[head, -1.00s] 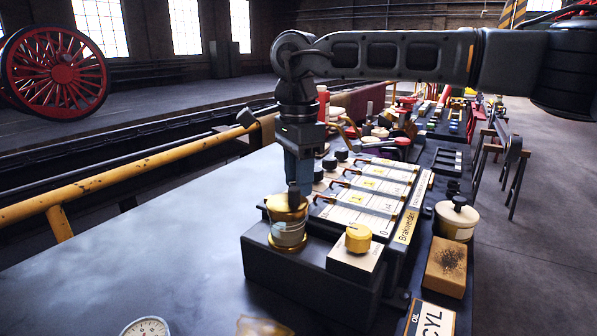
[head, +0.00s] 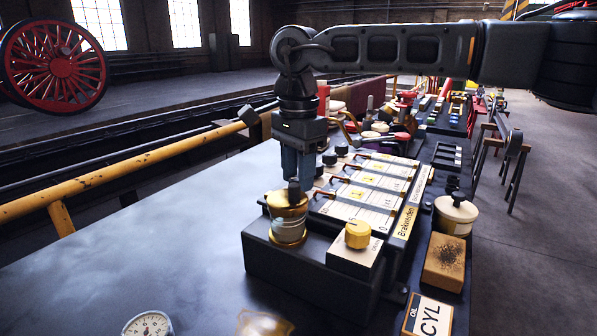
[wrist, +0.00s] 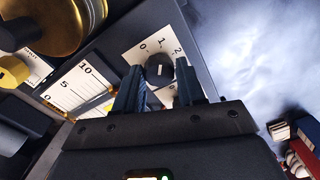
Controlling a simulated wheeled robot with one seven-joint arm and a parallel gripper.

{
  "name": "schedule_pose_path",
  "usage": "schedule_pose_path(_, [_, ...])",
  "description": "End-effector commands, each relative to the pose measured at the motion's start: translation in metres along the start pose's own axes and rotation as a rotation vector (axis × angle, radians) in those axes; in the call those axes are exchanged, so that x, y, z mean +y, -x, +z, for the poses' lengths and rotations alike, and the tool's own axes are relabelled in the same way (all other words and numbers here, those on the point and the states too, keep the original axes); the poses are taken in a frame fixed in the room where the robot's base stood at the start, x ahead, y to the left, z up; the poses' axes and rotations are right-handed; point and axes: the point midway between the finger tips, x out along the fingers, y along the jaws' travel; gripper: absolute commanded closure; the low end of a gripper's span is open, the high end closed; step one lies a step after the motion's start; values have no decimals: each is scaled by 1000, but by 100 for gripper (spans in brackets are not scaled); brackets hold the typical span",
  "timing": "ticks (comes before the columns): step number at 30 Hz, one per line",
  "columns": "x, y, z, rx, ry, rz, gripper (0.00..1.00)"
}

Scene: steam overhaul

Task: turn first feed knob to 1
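The first feed knob (wrist: 159,70) is a round black knob with a short white mark, on a white plate printed 0, 1, 2. In the wrist view the mark appears to point towards the 1. My gripper (wrist: 160,80) is open, with one blue-grey finger on each side of the knob and gaps showing; contact cannot be told. In the head view my gripper (head: 298,178) points down just behind the brass cup (head: 288,222), and this knob is hidden there.
Further black knobs (head: 342,149) stand in a row behind, beside white scale plates (head: 372,193) with copper-coloured pointers. A yellow knob (head: 358,234) is in front right. The brass cup is close to my fingers. The bench top (head: 130,255) at left is mostly clear.

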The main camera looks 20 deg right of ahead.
Motion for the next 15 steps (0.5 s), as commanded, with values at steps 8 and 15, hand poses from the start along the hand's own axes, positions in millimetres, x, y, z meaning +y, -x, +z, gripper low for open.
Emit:
schedule_pose_path(8, [0, 0, 0, 1, 0, 2, 39])
schedule_pose_path(15, [0, 2, 0, 2, -1, 3, 39])
